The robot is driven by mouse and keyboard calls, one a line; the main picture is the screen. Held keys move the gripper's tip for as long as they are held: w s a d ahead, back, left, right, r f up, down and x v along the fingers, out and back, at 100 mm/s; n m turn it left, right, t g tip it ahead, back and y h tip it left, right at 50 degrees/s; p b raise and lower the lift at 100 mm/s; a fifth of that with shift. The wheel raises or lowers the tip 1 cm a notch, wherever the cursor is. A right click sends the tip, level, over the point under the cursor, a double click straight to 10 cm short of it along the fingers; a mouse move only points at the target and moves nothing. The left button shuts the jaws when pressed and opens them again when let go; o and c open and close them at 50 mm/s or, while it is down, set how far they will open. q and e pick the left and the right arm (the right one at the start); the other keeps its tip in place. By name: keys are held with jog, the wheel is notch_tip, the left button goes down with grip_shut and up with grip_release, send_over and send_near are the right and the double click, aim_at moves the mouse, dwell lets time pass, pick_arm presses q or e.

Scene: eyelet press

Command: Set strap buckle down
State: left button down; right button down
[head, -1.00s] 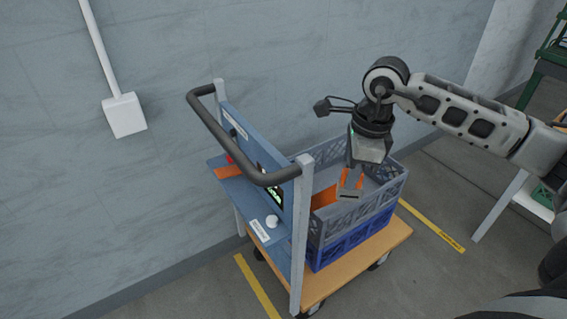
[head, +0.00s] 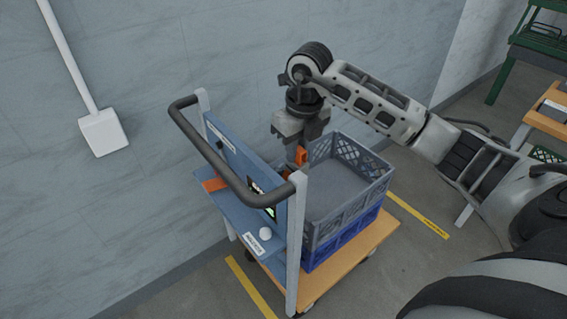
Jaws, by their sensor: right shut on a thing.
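My right gripper (head: 296,158) points down at the left end of the grey crate (head: 348,212), close behind the cart's handle post. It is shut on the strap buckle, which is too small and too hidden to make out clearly. Orange shows at the jaws, and I cannot tell finger from held part there. The post and handle cover part of the area below the jaws. My left gripper is not in view.
The grey crate sits on a blue crate (head: 345,241) on a wooden cart (head: 370,243). The blue shelf (head: 235,207) carries an orange piece (head: 214,184) and a white knob (head: 265,233). The black push handle (head: 215,160) rises in front. A green rack stands far right.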

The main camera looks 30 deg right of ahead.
jog(key=f, duration=0.1)
jog(key=w+a+f, duration=0.1)
jog(key=f, duration=0.1)
jog(key=shift+w+a, duration=0.35)
notch_tip(320, 180, down, 3)
jog(key=shift+w+a+f+p, duration=0.1)
jog(key=shift+w+a+p, duration=0.05)
jog(key=shift+p, duration=0.45)
jog(key=shift+f, duration=0.15)
jog(key=shift+f, duration=0.1)
jog(key=c, duration=1.6)
grip_release()
